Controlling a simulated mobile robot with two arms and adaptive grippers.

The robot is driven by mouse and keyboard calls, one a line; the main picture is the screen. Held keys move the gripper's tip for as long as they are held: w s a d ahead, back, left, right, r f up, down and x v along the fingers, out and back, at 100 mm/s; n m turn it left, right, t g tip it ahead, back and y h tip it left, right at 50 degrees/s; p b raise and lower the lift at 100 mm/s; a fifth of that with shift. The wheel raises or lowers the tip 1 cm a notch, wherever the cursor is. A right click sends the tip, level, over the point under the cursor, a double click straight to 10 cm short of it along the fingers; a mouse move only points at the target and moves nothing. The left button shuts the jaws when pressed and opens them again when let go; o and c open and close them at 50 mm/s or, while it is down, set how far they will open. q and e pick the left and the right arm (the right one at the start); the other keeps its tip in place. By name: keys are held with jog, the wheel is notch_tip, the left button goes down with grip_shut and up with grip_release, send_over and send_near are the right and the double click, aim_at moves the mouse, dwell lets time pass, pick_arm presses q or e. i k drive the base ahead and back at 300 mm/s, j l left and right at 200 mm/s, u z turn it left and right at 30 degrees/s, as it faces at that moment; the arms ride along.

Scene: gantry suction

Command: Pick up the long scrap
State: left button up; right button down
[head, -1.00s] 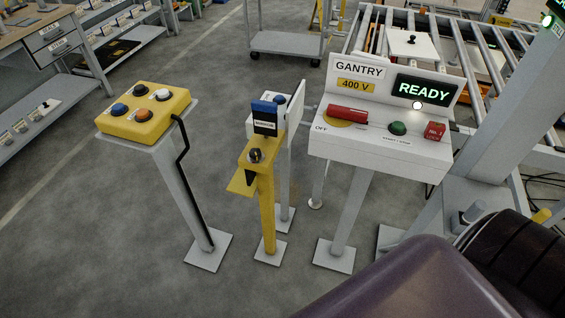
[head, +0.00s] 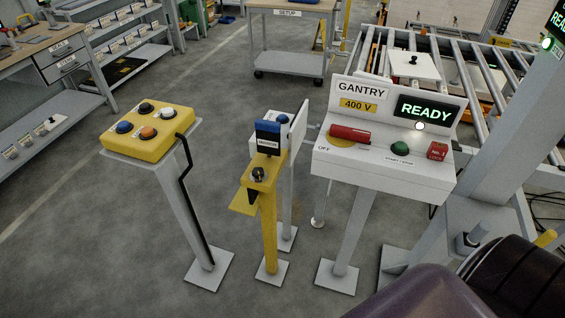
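I cannot make out a long scrap in the head view. The white gantry console (head: 379,163) reads "GANTRY", "400 V" and a lit "READY". It carries a red handle (head: 350,133) over a yellow disc near "OFF", a green button (head: 400,148) and a small red block (head: 437,151). A yellow box (head: 150,146) with several coloured buttons stands on a post at the left. A yellow post (head: 268,225) with a blue-topped black device (head: 268,138) stands between them. Neither of my grippers shows in the view.
A roller conveyor frame (head: 478,55) lies behind the console. A cart labelled "SETUP" (head: 287,13) stands at the back. Shelving (head: 110,68) and a workbench fill the upper left. A grey column (head: 520,130) rises at the right. The grey floor at the lower left is clear.

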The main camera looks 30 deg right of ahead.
aim_at(358, 74)
jog(key=z, duration=1.55)
jog(key=i+j+u, duration=0.1)
jog(key=j+u, duration=0.3)
jog(key=i+j+u, duration=0.2)
jog(key=j+u, duration=0.15)
jog(key=j, duration=0.15)
jog(key=i+j+u, duration=0.2)
jog(key=j+u, duration=0.2)
jog(key=i+j+u, duration=0.25)
jog(key=u, duration=0.15)
jog(key=i+j+u, duration=0.65)
jog(key=u, duration=0.15)
jog(key=i+j+u, duration=0.1)
jog(key=i+u, duration=0.3)
jog(key=i+z, duration=0.75)
jog(key=i+j+z, duration=0.25)
jog(key=i+z, duration=0.15)
jog(key=i+l+z, duration=0.25)
jog(key=z, duration=0.15)
jog(key=i+l+z, duration=0.1)
jog(key=i+z, duration=1.15)
jog(key=i+l+z, duration=0.15)
jog(key=i+z, duration=0.3)
jog(key=i, duration=0.2)
jog(key=i+z, duration=0.45)
jog(key=i, duration=0.15)
jog(key=i+j+z, duration=0.45)
jog(key=i, duration=0.15)
jog(key=l, duration=0.1)
